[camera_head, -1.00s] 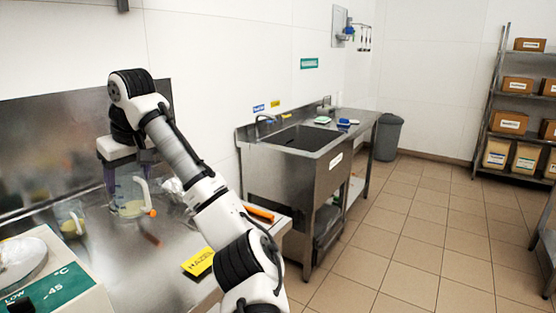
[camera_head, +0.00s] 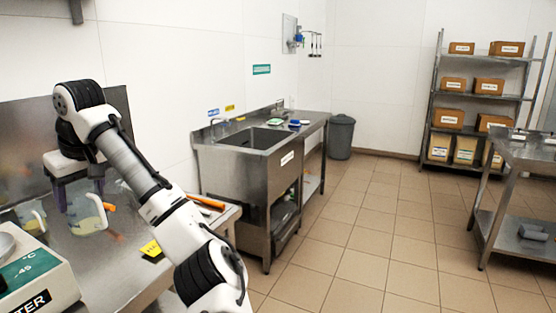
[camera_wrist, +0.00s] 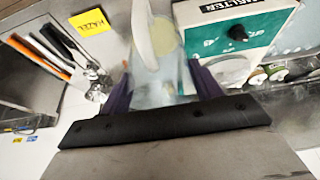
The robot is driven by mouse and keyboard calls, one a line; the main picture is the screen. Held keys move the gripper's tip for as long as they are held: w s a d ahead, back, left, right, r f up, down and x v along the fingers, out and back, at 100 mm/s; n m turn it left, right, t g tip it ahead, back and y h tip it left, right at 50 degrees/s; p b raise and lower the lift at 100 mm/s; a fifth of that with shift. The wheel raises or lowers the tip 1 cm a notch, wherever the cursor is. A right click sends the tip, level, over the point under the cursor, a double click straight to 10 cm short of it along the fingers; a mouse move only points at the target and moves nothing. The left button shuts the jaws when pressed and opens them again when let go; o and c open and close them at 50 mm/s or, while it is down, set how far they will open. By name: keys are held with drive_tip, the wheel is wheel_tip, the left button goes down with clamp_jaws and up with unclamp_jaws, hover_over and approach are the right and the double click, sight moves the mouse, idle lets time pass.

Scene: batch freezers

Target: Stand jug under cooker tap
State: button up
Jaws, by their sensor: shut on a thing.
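My gripper (camera_head: 79,190) points down over the steel counter at the left, its purple fingers shut on a clear jug (camera_head: 86,218). The jug has a pale handle, looks upright, and shows yellowish colour low down. In the wrist view the jug (camera_wrist: 155,88) sits between the two fingers, partly hidden by the gripper body. I cannot tell whether its base touches the counter.
A green-panelled melter (camera_head: 40,275) stands front left, close to the jugs. A yellow HAZEL card (camera_head: 151,249) and orange-handled tools (camera_head: 206,202) lie on the counter. Beyond are a steel sink unit (camera_head: 245,165), a grey bin (camera_head: 341,137), shelving and a right-hand steel table (camera_head: 525,150). The tiled floor between is clear.

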sight(106, 222)
drive_tip(key=shift+s+d+f+m, duration=0.15)
drive_tip(key=shift+s+d+f, duration=0.2)
drive_tip(key=shift+d+f, duration=0.2)
drive_tip(key=shift+s+d+f+m, duration=0.15)
drive_tip(key=shift+s+d+f, duration=0.2)
drive_tip(key=shift+d, duration=0.2)
drive_tip(key=shift+m, duration=0.4)
drive_tip(key=f, duration=0.1)
drive_tip(key=d+f, duration=0.1)
drive_tip(key=f, duration=0.1)
drive_tip(key=d+f, duration=0.1)
drive_tip(key=f, duration=0.1)
drive_tip(key=shift+w+d, duration=0.2)
drive_tip(key=shift+w, duration=0.15)
drive_tip(key=s+d+f+m+t+h, duration=0.1)
drive_tip(key=d+f+m, duration=0.3)
drive_tip(key=d+f, duration=0.9)
drive_tip(key=s+d+f+m+t+h, duration=0.1)
drive_tip(key=d+f+m, duration=0.3)
drive_tip(key=d+f, duration=0.9)
drive_tip(key=s+d+f+m+h, duration=0.2)
drive_tip(key=d+f, duration=1)
drive_tip(key=f, duration=1.9)
drive_tip(key=shift+s+d+m+t, duration=0.3)
drive_tip(key=shift+d+m+t, duration=0.1)
drive_tip(key=shift+m, duration=0.7)
drive_tip(key=shift+s+f, duration=0.15)
drive_tip(key=shift+s, duration=0.1)
